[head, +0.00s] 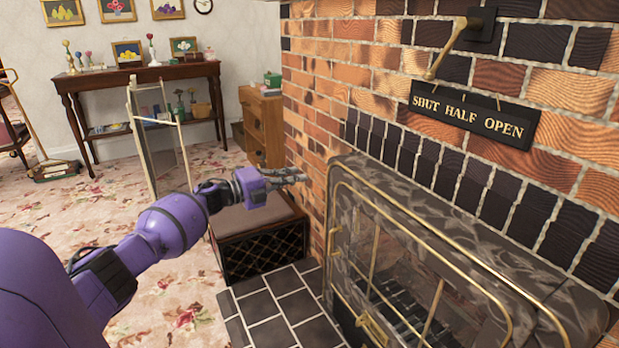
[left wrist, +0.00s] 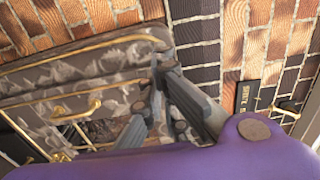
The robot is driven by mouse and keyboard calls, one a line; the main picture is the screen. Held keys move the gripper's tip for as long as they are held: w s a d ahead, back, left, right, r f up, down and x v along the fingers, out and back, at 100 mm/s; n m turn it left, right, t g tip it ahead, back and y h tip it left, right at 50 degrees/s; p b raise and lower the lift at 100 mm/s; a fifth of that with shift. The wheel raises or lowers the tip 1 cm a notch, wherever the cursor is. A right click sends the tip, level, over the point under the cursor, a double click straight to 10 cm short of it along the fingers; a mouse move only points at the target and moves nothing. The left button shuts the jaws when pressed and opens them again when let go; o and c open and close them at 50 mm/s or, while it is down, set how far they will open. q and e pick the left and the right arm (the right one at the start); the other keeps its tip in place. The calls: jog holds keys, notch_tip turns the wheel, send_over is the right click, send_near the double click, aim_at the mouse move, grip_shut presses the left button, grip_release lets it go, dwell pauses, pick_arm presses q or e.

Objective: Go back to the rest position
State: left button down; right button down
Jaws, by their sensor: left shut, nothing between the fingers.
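My left gripper (head: 297,176) is at the end of my purple arm, which reaches in from the left in the head view. It is shut and empty, in the air above a dark box with a lattice front (head: 262,248), near the brick wall. In the left wrist view its grey fingers (left wrist: 158,92) come together with nothing between them. Behind them shows the fireplace front with its brass trim (left wrist: 75,50). My right gripper is not in view.
The marbled fireplace (head: 400,205) with a brass frame stands at the right. Above it hang a brass lever (head: 446,50) and a sign reading "SHUT HALF OPEN" (head: 474,115). A folding screen (head: 160,140) and a wooden table (head: 140,75) stand behind. Carpet (head: 185,290) is clear at left.

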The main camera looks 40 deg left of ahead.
pick_arm(q)
jog(key=shift+s+a+r, duration=0.1)
jog(key=shift+s+a, duration=0.2)
jog(key=shift+a, duration=0.3)
jog(key=shift+s+a, duration=0.3)
jog(key=shift+a, duration=0.3)
jog(key=shift+s+a+r, duration=0.1)
jog(key=shift+s+a, duration=0.2)
jog(key=shift+a, duration=0.3)
jog(key=shift+f, duration=0.1)
